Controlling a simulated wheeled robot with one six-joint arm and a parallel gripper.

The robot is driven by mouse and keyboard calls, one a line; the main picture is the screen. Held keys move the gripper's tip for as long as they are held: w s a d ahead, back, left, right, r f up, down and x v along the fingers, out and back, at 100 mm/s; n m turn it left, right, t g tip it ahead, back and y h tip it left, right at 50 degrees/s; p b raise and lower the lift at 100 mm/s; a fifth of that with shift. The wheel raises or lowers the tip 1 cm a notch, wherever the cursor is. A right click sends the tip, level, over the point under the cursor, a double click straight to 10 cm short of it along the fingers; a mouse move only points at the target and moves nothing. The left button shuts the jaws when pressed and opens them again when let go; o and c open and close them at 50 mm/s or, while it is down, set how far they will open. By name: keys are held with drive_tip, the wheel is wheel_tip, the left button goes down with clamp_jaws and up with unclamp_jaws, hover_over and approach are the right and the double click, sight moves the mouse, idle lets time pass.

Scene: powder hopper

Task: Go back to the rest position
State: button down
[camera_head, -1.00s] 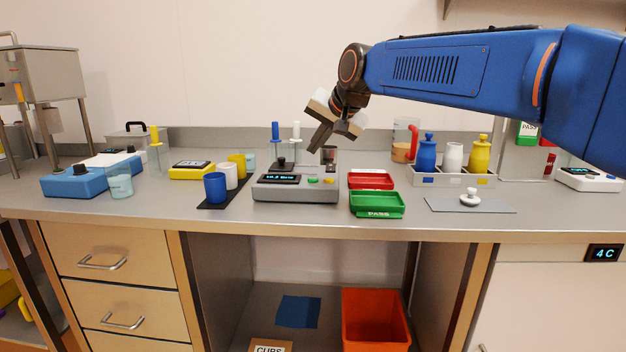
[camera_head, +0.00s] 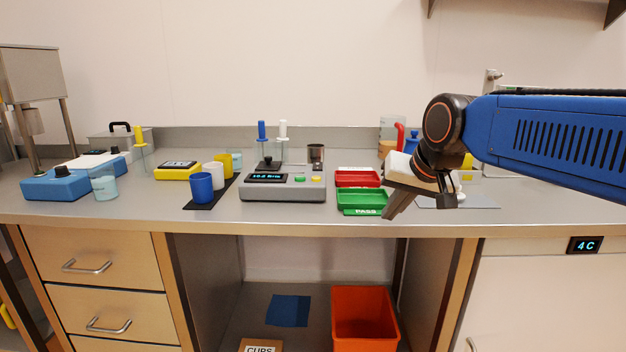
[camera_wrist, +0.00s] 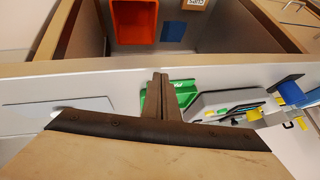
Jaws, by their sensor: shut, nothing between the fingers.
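My gripper (camera_head: 396,208) is shut and empty. In the head view it hangs at the counter's front edge, just right of the green PASS tray (camera_head: 362,200), with its fingers pointing down and to the left. In the wrist view its closed fingers (camera_wrist: 160,98) overlap the green tray (camera_wrist: 183,92), which they partly hide. My blue arm reaches in from the right and covers part of the bottles at the back.
A grey scale (camera_head: 284,190) stands left of the trays, with a red tray (camera_head: 357,178) behind the green one. Blue, white and yellow cups stand on a dark mat (camera_head: 228,190). An orange bin (camera_head: 364,318) stands below the counter (camera_head: 150,214).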

drive_tip(key=s+d+f, duration=0.4)
drive_tip(key=s+f, duration=0.2)
drive_tip(key=s, duration=0.1)
drive_tip(key=s+d+f+g+h, duration=0.1)
drive_tip(key=s+d+f, duration=0.3)
drive_tip(key=s+f, duration=0.2)
drive_tip(key=s+d+f+n+h, duration=0.1)
drive_tip(key=s+d+f, duration=0.3)
drive_tip(key=s+f, duration=0.3)
drive_tip(key=s, duration=0.2)
drive_tip(key=shift+s+d+g, duration=0.15)
drive_tip(key=shift+s+g, duration=0.15)
drive_tip(key=shift+g, duration=0.1)
drive_tip(key=c, duration=2.4)
unclamp_jaws()
drive_tip(key=shift+r, duration=0.1)
drive_tip(key=shift+c, duration=0.2)
